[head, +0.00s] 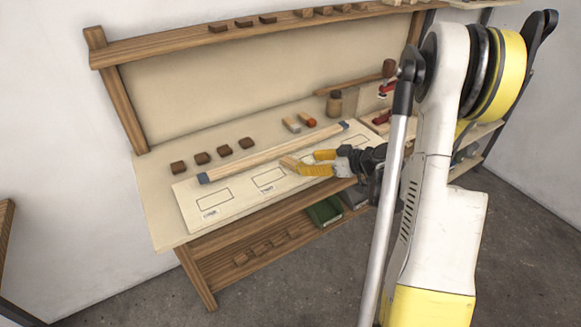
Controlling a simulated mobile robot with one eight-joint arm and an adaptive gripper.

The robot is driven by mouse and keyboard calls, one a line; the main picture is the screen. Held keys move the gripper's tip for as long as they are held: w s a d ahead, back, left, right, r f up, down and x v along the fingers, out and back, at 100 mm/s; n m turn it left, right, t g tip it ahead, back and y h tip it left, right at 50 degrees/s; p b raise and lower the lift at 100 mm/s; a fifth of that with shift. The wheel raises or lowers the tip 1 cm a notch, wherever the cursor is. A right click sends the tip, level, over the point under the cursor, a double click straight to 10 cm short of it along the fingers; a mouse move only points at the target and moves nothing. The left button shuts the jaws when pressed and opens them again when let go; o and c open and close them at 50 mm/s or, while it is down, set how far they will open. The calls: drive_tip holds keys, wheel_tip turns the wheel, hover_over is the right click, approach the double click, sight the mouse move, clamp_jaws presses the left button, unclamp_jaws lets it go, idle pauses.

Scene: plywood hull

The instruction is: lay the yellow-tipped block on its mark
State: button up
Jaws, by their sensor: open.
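My gripper (310,161) reaches in from the right over the pale board (240,204), its two yellow fingers apart. A small pale wooden block (289,162) sits at the fingertips. Its yellow tip cannot be told apart from the yellow fingers. Whether it touches the fingers or the board is unclear. The board has a row of outlined rectangular marks with small labels: one at the left (213,199), one just below and left of the block (268,177), and others to the right, partly hidden by my gripper and arm.
A long wooden strip with blue-grey ends (250,160) lies along the board behind the gripper. Grey-tipped (291,125) and red-tipped (307,120) blocks, dark blocks (202,158) and a jar (334,104) stand behind it. A green bin (324,211) is below.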

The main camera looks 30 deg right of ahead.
sight(295, 163)
drive_tip(key=x, duration=0.2)
drive_tip(key=b+x, duration=0.1)
drive_tip(key=x, duration=0.1)
drive_tip(key=b+x, duration=0.1)
drive_tip(key=x, duration=0.2)
drive_tip(key=shift+a, duration=0.3)
drive_tip(key=shift+r, duration=0.15)
clamp_jaws()
